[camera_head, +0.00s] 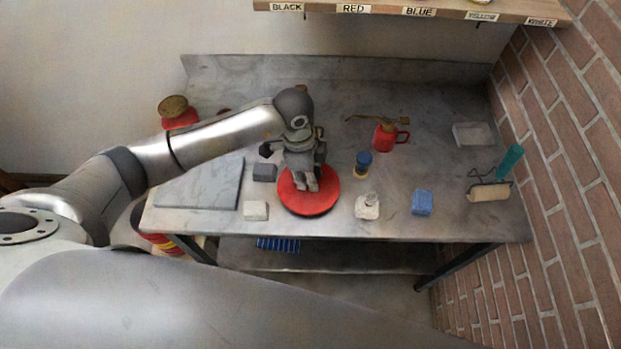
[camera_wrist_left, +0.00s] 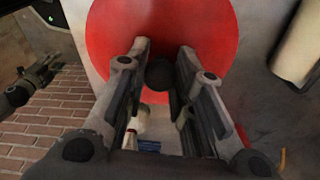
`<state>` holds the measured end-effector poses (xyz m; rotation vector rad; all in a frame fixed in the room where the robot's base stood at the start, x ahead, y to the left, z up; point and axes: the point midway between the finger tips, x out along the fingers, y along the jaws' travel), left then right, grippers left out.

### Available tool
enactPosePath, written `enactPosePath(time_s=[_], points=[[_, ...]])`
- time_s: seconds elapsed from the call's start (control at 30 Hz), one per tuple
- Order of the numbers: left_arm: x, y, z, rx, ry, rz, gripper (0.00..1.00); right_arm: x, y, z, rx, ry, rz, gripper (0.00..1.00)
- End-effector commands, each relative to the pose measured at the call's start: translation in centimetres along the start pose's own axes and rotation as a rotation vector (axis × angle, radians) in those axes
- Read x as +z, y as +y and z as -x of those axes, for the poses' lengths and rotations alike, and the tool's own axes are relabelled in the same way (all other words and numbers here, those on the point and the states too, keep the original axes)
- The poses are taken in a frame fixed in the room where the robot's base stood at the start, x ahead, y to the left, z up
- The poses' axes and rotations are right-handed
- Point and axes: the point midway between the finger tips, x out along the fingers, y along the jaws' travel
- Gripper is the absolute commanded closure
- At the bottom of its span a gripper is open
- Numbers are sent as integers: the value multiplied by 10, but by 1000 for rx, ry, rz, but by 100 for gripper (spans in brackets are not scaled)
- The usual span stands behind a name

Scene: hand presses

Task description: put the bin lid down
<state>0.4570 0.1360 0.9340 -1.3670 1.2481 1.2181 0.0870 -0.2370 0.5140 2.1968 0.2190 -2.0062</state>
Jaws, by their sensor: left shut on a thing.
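The bin lid (camera_head: 318,205) is a round red disc over the front middle of the metal table. My left gripper (camera_head: 308,184) is above it, shut on its dark knob. In the left wrist view the lid (camera_wrist_left: 205,25) fills the top, with the knob (camera_wrist_left: 160,74) between the fingers of my left gripper (camera_wrist_left: 165,70). I cannot tell whether the lid touches the table. A red and yellow container (camera_head: 160,241), possibly the bin, is partly hidden below the table's left front corner. A dark gripper-like shape, apparently my right gripper (camera_wrist_left: 42,72), shows at the left wrist view's edge.
Left of the lid are a grey slab (camera_head: 203,187), a dark block (camera_head: 264,172) and a pale block (camera_head: 255,210). Right of it are a blue-topped jar (camera_head: 363,163), a whitish lump (camera_head: 367,206) and a blue block (camera_head: 422,202). A red can (camera_head: 384,138) stands behind.

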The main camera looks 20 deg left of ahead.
Motion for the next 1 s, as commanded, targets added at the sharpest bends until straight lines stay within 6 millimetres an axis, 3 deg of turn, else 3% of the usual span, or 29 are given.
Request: enactPosePath(time_s=[0.4,0.73,0.77,0.9,1.0], points=[[0,-4,-36,1,0,-1,100,-2,0,20,0,0,-1,60],[1,-5,-41,0,0,-1,100,-2,-1,16,-2,1,-2,60],[1,-4,-42,0,0,-1,76,-2,-2,16,-2,1,-2,60],[1,-4,-40,0,0,-1,58,-2,-3,17,-4,1,-3,60],[1,-4,-40,0,0,-1,55,-3,-4,17,-4,2,-3,60]])
